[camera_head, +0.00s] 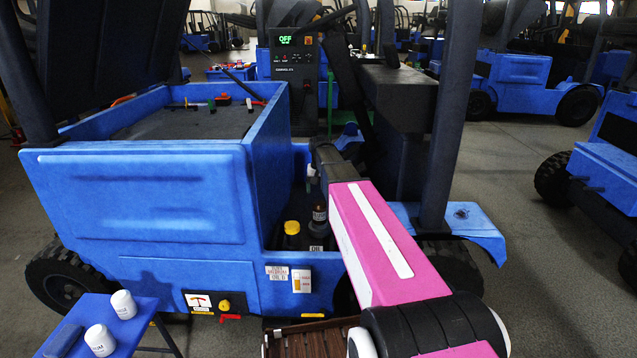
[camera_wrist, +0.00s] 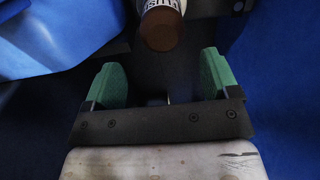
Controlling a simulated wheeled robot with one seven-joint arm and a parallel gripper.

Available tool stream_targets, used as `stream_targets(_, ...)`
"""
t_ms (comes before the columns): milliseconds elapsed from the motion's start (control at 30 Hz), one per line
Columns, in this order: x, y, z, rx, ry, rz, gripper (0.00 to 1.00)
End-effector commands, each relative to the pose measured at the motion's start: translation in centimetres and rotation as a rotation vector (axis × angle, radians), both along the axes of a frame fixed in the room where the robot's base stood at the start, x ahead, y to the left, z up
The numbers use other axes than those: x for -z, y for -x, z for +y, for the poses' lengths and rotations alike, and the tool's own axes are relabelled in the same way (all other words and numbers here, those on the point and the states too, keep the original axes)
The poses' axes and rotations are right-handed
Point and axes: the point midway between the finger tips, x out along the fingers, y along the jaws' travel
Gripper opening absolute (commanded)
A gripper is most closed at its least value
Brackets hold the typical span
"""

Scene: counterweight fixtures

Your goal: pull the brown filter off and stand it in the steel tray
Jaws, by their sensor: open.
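The brown filter (camera_wrist: 162,30) shows at the top of the wrist view as a brown cylinder with a rounded end and a white printed label. My gripper (camera_wrist: 162,70) is open and empty, its two green fingers spread below the filter in the picture. The filter is beyond the fingertips, roughly centred between them, and not gripped. In the head view, a small dark bottle-like thing with a white label (camera_head: 319,214) stands in the blue truck's open bay; I cannot tell whether it is the filter. My gripper is not clear there. I cannot make out a steel tray.
The blue truck (camera_head: 150,200) has a tall side wall left of the bay. A yellow-capped dark container (camera_head: 291,228) stands in the bay. White cans (camera_head: 123,304) stand on a blue stand (camera_head: 140,318) at lower left. A brown slatted thing (camera_head: 310,342) lies at the bottom.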

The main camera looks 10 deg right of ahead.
Motion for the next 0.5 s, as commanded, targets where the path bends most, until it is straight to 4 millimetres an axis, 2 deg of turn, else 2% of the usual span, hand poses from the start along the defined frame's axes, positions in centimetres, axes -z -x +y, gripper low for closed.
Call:
stream_targets(167, 0.1, -0.4, 0.0, 0.005, 0.000, 0.001, 0.81)
stream_targets(500, 3.8, -0.4, 0.0, 0.004, 0.000, 0.002, 0.81)
